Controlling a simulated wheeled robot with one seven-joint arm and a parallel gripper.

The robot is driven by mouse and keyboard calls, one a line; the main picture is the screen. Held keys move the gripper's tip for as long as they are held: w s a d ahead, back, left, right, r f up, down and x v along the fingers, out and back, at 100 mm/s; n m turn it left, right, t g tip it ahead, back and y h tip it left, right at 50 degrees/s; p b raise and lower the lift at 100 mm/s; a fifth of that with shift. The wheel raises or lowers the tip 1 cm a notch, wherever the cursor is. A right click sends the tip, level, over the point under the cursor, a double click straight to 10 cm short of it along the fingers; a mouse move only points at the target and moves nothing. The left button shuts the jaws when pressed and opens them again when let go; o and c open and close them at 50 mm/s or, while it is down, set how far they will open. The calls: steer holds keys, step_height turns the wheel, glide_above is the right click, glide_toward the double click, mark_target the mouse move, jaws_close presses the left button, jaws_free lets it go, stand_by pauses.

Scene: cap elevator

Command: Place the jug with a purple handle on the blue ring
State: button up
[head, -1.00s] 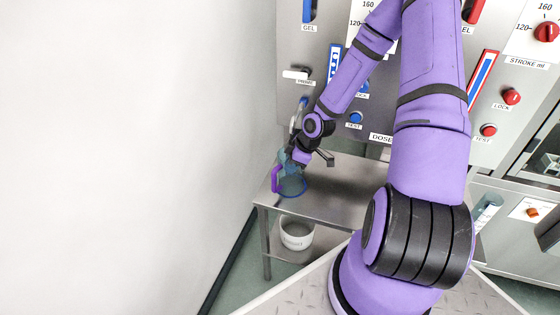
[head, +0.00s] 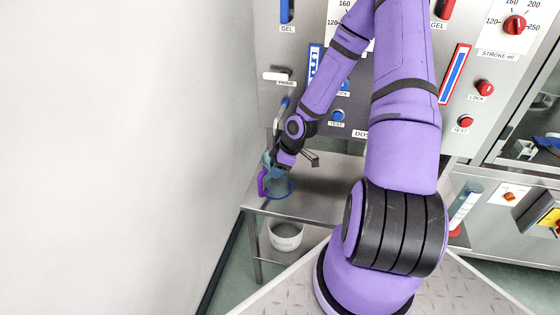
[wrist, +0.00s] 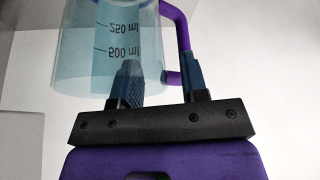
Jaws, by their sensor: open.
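The jug is a clear bluish vessel with a purple handle (head: 262,182). In the head view it stands at the left end of the steel table, within or over the blue ring (head: 290,191); its exact seating is hard to tell. In the wrist view the jug (wrist: 85,55) fills the upper left, with 250 and 500 ml marks upside down and its purple handle (wrist: 172,14) on the right. My gripper (head: 278,164) is at the jug. In the wrist view its open fingers (wrist: 162,78) sit one before the jug wall, one by the handle.
A steel panel (head: 385,143) with levers, buttons and dials rises behind the table (head: 325,190). A white lever (head: 278,77) and a blue tube are close above my gripper. A white bowl (head: 286,245) stands on the lower shelf. A white wall (head: 110,150) closes the left side.

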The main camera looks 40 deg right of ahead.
steer(key=s+r+m+g+h, duration=0.1)
steer(key=s+r+m+h, duration=0.15)
steer(key=r, duration=0.75)
steer(key=s+r+m+g+h, duration=0.15)
steer(key=s+r, duration=0.25)
steer(key=r, duration=0.7)
steer(key=s+a+r+m+t, duration=0.1)
steer(key=s+a+r+m, duration=0.1)
steer(key=s+a+r, duration=0.2)
steer(key=s+a+r+m+t, duration=0.2)
steer(key=s+r, duration=0.4)
steer(key=r, duration=0.4)
steer(key=s+a+r+m+t, duration=0.1)
steer(key=s+a+r+m, duration=0.1)
steer(key=s+a+r, duration=0.3)
step_height(320, 180, up, 3)
steer(key=shift+s+a+r+m, duration=0.1)
steer(key=shift+s+a+m, duration=0.2)
steer(key=shift+s, duration=0.2)
steer(key=shift+t, duration=0.25)
